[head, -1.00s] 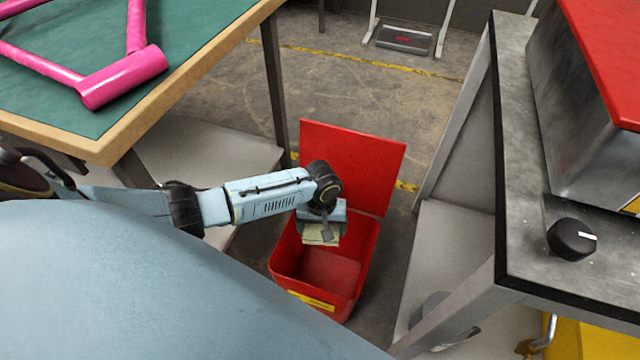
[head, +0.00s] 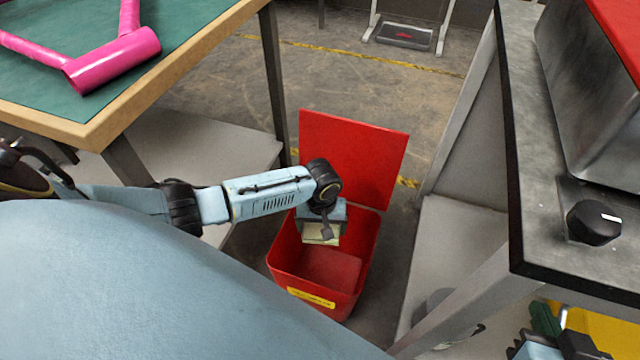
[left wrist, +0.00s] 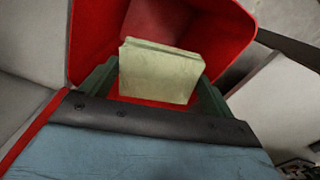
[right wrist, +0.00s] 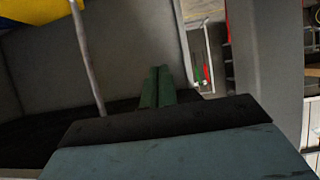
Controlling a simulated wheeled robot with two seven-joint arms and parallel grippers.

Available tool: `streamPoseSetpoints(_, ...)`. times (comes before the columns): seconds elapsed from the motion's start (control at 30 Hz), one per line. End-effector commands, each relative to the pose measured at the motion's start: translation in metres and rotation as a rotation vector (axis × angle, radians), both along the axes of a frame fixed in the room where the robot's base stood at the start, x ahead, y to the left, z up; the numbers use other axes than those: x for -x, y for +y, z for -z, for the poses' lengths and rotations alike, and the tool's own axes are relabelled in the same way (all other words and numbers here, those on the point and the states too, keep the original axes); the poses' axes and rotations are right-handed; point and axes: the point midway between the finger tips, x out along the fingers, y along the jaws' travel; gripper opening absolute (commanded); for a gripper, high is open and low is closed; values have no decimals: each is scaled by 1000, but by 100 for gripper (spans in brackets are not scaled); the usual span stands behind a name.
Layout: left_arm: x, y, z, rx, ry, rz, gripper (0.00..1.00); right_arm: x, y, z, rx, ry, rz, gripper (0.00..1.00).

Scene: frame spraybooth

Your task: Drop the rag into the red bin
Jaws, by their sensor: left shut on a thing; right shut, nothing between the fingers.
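The rag (head: 318,236) is a pale yellow-green folded cloth. My left gripper (head: 322,232) is shut on it and holds it over the mouth of the open red bin (head: 318,296). In the left wrist view the rag (left wrist: 160,72) sits between the two green fingers, with the red bin (left wrist: 232,30) behind and around it. The bin's lid stands raised at the back, and a yellow label is on its front. My right gripper (right wrist: 162,86) is shut and empty, its green fingers together; part of the right arm shows at the lower right of the head view.
A green-topped table (head: 190,40) with a pink frame (head: 110,58) stands at the left. A grey bench (head: 540,225) with a black knob (head: 594,222) stands at the right. Grey low shelves flank the bin. The floor behind the bin is clear, with yellow tape.

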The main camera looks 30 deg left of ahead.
Motion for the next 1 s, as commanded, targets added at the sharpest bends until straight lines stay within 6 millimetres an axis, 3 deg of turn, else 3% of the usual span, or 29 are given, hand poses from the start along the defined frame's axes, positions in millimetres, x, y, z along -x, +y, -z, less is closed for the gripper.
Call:
streamPoseSetpoints(0.47, 0, 0, 2, 0, 0, 0, 70, -6, 4, -10, -18, -65, -6, 0)
streamPoseSetpoints(0.5, 0, 0, 2, 0, 0, 0, 91, -6, 4, -10, -18, -65, -6, 0)
streamPoseSetpoints(0.57, 0, 0, 2, 0, 0, 0, 99, -6, 4, -10, -18, -65, -6, 0)
streamPoseSetpoints(0.87, 0, 0, 1, 0, 0, -1, 100, -5, 3, -10, -16, -59, -5, 0)
streamPoseSetpoints(1.0, 0, 0, -5, 0, 0, -1, 100, 2, -1, 2, 4, 21, 1, 0)
